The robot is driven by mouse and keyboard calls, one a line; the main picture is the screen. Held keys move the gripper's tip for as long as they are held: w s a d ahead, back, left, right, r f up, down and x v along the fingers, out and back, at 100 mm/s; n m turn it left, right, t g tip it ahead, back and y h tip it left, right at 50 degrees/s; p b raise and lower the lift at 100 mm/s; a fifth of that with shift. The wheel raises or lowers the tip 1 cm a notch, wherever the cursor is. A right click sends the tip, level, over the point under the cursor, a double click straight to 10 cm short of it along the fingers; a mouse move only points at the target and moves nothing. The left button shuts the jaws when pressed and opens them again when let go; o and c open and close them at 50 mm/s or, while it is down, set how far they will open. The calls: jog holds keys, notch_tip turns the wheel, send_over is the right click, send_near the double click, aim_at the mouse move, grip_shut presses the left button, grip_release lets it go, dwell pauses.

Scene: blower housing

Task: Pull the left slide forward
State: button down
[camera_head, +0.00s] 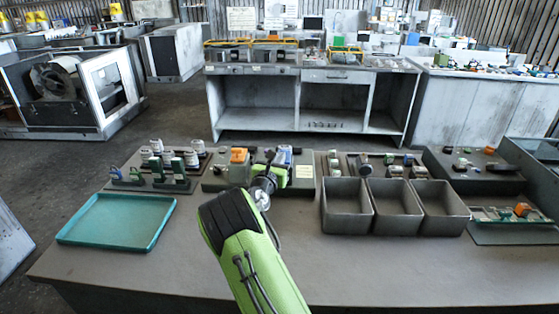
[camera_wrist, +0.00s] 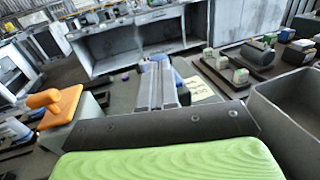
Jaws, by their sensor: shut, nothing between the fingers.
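The middle fixture board (camera_head: 214,183) carries a grey block with an orange handle (camera_head: 238,155) on its left and a blue-topped part (camera_head: 285,154) on its right. I cannot tell for sure which part is the left slide; the orange handle is the leftmost. My gripper (camera_head: 272,157) is over the board, between the two and closer to the blue part. In the wrist view my gripper (camera_wrist: 158,66) is shut and empty, its grey fingers side by side. The orange handle (camera_wrist: 57,100) stands left of the fingers, apart from them. The blue part (camera_wrist: 182,88) is partly hidden behind them.
A teal tray (camera_head: 75,238) lies front left. Three grey bins (camera_head: 345,222) stand to the right. Boards with small parts (camera_head: 150,182) flank the fixture. A pale label (camera_head: 304,171) is at the fixture's right. The table front (camera_head: 400,280) is clear.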

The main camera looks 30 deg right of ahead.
jog(key=w+d+p, duration=0.2)
jog(key=w+p, duration=0.1)
jog(key=w+d+p, duration=0.1)
jog(key=shift+w+d+r, duration=0.15)
jog(key=shift+w+d, duration=0.1)
jog(key=shift+w, duration=0.1)
jog(key=shift+r, duration=0.1)
